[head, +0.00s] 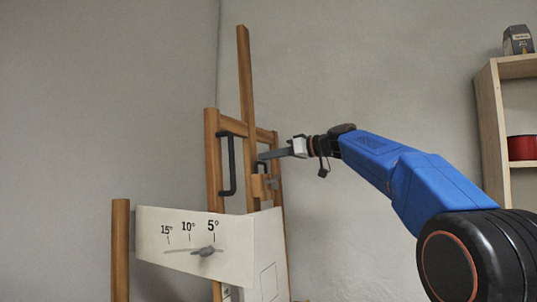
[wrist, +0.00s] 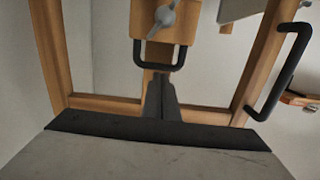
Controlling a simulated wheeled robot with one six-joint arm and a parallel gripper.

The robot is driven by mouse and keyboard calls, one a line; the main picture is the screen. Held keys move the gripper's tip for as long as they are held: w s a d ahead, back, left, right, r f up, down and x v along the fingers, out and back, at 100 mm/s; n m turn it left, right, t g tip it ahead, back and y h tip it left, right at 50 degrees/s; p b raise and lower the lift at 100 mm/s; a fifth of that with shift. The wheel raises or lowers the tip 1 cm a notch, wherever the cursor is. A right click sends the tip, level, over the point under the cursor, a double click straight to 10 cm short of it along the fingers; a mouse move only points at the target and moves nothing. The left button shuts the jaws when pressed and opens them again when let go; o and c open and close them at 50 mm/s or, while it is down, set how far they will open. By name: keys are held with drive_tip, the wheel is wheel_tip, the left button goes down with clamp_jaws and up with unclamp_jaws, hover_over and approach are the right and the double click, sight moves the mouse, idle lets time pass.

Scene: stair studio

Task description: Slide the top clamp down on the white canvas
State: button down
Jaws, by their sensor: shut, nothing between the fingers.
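The top clamp (head: 263,187) is a wooden block on the easel's upright mast, with a grey wing knob and a black U-shaped handle (head: 261,166) on top. In the wrist view, which looks upside down, the clamp (wrist: 160,22) and its handle (wrist: 155,66) are at the top middle. My gripper (head: 264,156) reaches in from the right, just above the handle. Its dark fingers (wrist: 160,82) are shut and empty, with tips close to the handle's bar; I cannot tell whether they touch. I cannot clearly make out the white canvas; a white panel (head: 245,225) stands in front below.
The panel's front carries an angle scale and a grey pointer (head: 204,251). A tall black handle (head: 230,165) is on the easel's left post, and it shows at right in the wrist view (wrist: 287,75). A wooden post (head: 120,250) stands left. A shelf (head: 489,130) is far right.

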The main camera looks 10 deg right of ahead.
sight(269, 181)
drive_tip(key=shift+f, duration=0.1)
drive_tip(key=shift+s+d+f, duration=0.15)
drive_tip(key=shift+f, duration=2)
drive_tip(key=shift+r, duration=0.1)
